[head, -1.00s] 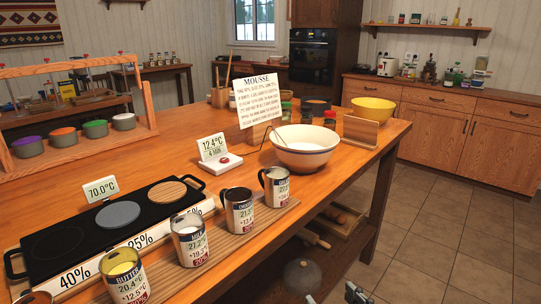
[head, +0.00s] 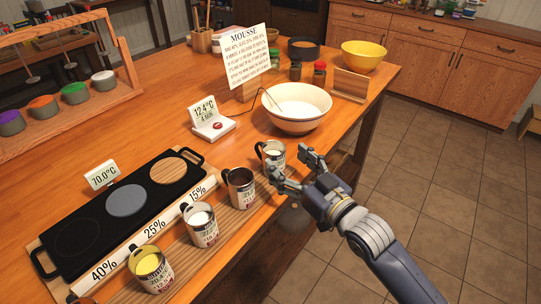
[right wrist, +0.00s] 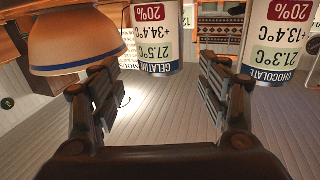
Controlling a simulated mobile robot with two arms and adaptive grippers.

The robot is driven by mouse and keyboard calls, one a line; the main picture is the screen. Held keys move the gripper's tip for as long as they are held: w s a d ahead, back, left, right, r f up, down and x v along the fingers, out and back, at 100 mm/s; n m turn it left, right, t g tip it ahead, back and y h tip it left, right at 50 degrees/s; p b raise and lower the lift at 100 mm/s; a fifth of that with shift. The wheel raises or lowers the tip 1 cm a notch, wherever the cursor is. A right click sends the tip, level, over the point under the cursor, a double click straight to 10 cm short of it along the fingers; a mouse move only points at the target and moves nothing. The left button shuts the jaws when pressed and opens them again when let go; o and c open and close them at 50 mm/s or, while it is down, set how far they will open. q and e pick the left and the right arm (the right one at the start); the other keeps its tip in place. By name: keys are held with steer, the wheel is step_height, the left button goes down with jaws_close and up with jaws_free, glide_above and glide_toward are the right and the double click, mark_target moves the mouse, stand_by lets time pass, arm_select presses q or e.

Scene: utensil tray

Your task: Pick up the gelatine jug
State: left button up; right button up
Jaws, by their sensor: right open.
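The gelatine jug (head: 270,153) is a steel-coloured jug with a dark handle, upright at the bowl end of the row of jugs. In the right wrist view the gelatine jug (right wrist: 156,38) appears upside down, its label readable, framed between the two fingers. My right gripper (head: 290,167) is open and empty, at the table's front edge just right of the jug. In the right wrist view its fingers (right wrist: 158,82) are spread wide; I cannot tell whether they touch the jug.
The chocolate jug (head: 239,187) stands close beside the gelatine jug, with a milk jug (head: 201,226) and a butter jug (head: 150,268) beyond. A black hot plate (head: 85,235) lies left.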

mark_target(268, 145)
steer(key=shift+p+x, duration=0.55)
steer(key=shift+x, duration=2.75)
steer(key=shift+f, duration=0.15)
steer(key=shift+c, duration=0.5)
steer(key=c, duration=1.2)
